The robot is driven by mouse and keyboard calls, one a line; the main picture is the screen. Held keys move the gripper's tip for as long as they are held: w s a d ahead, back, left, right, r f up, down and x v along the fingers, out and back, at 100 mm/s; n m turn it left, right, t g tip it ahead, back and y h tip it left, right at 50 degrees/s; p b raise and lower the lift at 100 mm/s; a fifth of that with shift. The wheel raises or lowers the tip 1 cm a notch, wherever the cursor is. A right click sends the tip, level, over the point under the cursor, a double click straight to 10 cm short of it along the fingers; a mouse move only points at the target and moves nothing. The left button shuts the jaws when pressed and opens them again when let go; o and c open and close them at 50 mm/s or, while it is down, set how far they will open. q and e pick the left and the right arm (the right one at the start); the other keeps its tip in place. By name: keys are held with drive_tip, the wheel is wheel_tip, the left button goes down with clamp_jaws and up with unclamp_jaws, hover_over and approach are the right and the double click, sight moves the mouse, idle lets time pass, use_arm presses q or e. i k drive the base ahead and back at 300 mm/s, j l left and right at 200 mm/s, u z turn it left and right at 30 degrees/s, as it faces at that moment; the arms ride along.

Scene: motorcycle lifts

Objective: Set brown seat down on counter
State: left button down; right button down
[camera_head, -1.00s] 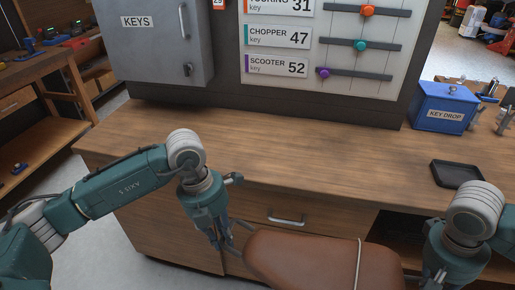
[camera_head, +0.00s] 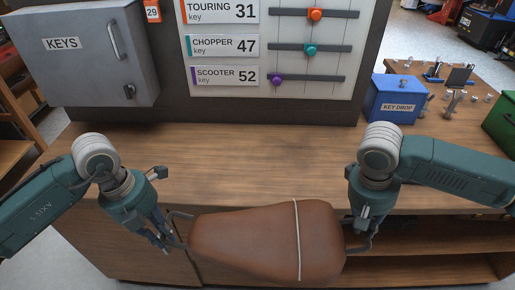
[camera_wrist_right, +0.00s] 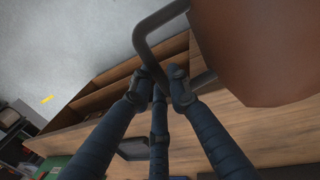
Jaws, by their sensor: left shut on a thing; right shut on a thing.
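The brown seat (camera_head: 245,240), with a pale strap across it, is held level in front of the wooden counter (camera_head: 260,165), overlapping its front edge in the head view. A dark bar loops out at each end of the seat. My left gripper (camera_head: 170,240) is shut on the bar at the seat's left end. My right gripper (camera_head: 358,228) is shut on the bar at the right end. In the right wrist view, the fingers (camera_wrist_right: 160,88) close around the bar beside the seat (camera_wrist_right: 260,45). The seat's underside is hidden.
The middle of the counter top is bare. A blue key drop box (camera_head: 396,98) stands at the back right, a grey keys cabinet (camera_head: 85,55) at the back left, and a key board (camera_head: 270,50) behind. A dark tray (camera_wrist_right: 135,150) shows in the right wrist view. Open shelves (camera_head: 430,250) are below.

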sight(259, 163)
drive_tip(key=i, duration=1.15)
